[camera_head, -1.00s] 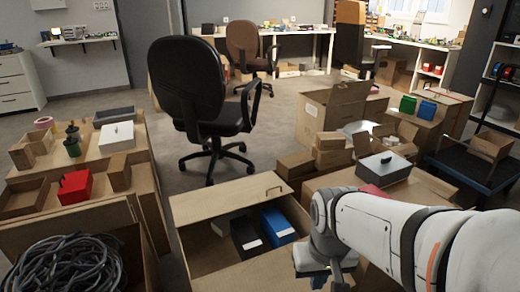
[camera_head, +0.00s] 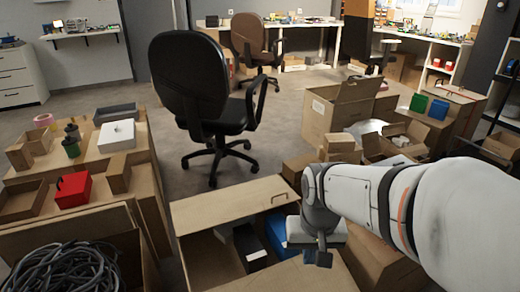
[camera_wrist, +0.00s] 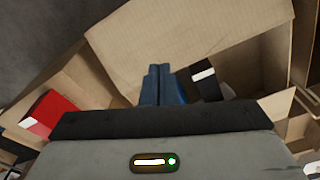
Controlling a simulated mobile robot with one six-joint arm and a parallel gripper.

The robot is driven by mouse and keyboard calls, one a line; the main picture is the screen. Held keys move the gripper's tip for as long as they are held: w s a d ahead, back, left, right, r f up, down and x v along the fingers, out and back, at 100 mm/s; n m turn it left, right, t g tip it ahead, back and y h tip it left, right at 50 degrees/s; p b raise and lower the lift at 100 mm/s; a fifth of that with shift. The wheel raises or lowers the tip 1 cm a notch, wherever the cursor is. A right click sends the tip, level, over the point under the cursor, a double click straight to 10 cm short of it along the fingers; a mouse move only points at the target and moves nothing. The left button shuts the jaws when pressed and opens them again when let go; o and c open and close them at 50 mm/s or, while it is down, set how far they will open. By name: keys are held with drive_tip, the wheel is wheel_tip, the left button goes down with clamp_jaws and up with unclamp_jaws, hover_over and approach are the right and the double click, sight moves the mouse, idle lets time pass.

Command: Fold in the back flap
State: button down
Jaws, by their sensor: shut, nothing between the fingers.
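The open carton (camera_head: 198,262) stands low in front of me in the head view. Its back flap (camera_head: 228,207) is a wide brown panel along the far side; its exact tilt is hard to tell. A black box (camera_head: 247,246) and a blue box (camera_head: 276,232) lie inside. My gripper (camera_head: 322,258) is over the carton's right side, its fingers small in this view. In the wrist view my gripper (camera_wrist: 160,72) shows two dark blue fingers close together, shut and empty, in front of a broad cardboard panel (camera_wrist: 190,38). I cannot tell whether they touch it.
My arm hides the cartons on the right. A box of coiled cable (camera_head: 65,272) stands at the lower left, beside a carton stack bearing a red box (camera_head: 73,190). An office chair (camera_head: 195,95) stands behind the carton. Several more cartons (camera_head: 337,110) stand at the back right.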

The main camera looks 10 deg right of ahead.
drive_tip(key=w+r+m+p, duration=0.3)
drive_tip(key=w, duration=0.5)
drive_tip(key=w+r+m+p, duration=0.3)
drive_tip(key=w+r+p, duration=0.1)
drive_tip(key=w, duration=0.5)
drive_tip(key=m+p, duration=0.6)
drive_tip(key=m, duration=0.1)
hover_over(280, 203)
wheel_tip(280, 203, down, 3)
drive_tip(key=f+b, duration=0.1)
drive_tip(key=f, duration=0.3)
drive_tip(key=f+b, duration=0.1)
drive_tip(key=f, duration=0.4)
drive_tip(key=w+f+b, duration=0.1)
drive_tip(key=f+b, duration=0.1)
drive_tip(key=f, duration=0.3)
drive_tip(key=shift+r, duration=0.1)
drive_tip(key=shift+s+d+f, duration=0.1)
drive_tip(key=shift+s+f, duration=0.2)
drive_tip(key=shift+f, duration=0.3)
drive_tip(key=shift+s+f, duration=0.25)
drive_tip(key=shift+f, duration=0.3)
